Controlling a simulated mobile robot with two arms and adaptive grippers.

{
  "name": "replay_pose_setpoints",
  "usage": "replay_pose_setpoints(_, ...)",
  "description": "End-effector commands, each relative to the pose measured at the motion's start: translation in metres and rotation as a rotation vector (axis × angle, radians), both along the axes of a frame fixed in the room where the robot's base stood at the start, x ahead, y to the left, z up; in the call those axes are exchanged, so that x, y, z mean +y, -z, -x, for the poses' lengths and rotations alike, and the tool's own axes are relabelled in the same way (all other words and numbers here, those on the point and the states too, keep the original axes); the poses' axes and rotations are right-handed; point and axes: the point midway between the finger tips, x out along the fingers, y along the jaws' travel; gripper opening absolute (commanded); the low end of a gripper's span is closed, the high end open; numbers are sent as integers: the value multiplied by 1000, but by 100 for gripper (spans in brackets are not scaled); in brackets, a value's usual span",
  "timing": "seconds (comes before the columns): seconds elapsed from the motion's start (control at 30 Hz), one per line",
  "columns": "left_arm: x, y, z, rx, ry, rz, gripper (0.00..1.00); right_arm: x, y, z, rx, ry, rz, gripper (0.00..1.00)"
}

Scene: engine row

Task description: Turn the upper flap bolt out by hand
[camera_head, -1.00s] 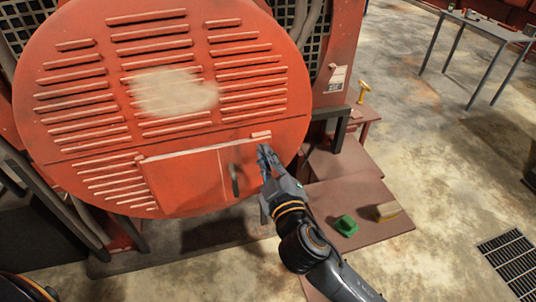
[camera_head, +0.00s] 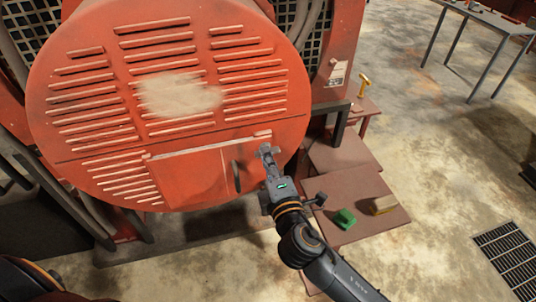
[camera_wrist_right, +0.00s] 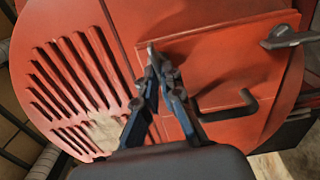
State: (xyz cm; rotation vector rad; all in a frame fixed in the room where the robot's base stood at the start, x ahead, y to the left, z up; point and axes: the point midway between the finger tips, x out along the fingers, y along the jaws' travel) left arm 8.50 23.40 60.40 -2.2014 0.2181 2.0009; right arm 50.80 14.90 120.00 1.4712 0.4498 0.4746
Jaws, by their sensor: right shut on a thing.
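The orange flap (camera_head: 195,170) is at the lower right of the big round louvred cover and appears closed; it also shows in the wrist view (camera_wrist_right: 220,50). A dark handle (camera_head: 236,177) stands on its face. My right gripper (camera_head: 266,151) is at the flap's upper right corner. In the wrist view its fingertips (camera_wrist_right: 153,58) close together at the flap's edge. The upper flap bolt is hidden between them, so how far out it sits cannot be seen. My left gripper is outside the picture.
Below right, a brown platform (camera_head: 345,232) carries a green object (camera_head: 344,218) and a tan block (camera_head: 383,204). A yellow tool (camera_head: 363,84) stands behind it. A grey table (camera_head: 490,22) is at the back right. The floor on the right is mostly clear, with a grate (camera_head: 508,252).

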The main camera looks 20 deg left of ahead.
Motion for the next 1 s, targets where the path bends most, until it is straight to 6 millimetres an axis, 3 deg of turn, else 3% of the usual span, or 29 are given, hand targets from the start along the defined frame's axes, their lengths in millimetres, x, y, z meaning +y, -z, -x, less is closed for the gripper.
replay_pose_setpoints(0.03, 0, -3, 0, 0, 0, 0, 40, 0, -8, -2, -38, 0, 32, 0)
replay_pose_setpoints(1.0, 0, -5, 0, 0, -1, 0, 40, -2, -4, -4, -555, 9, 793, 0)
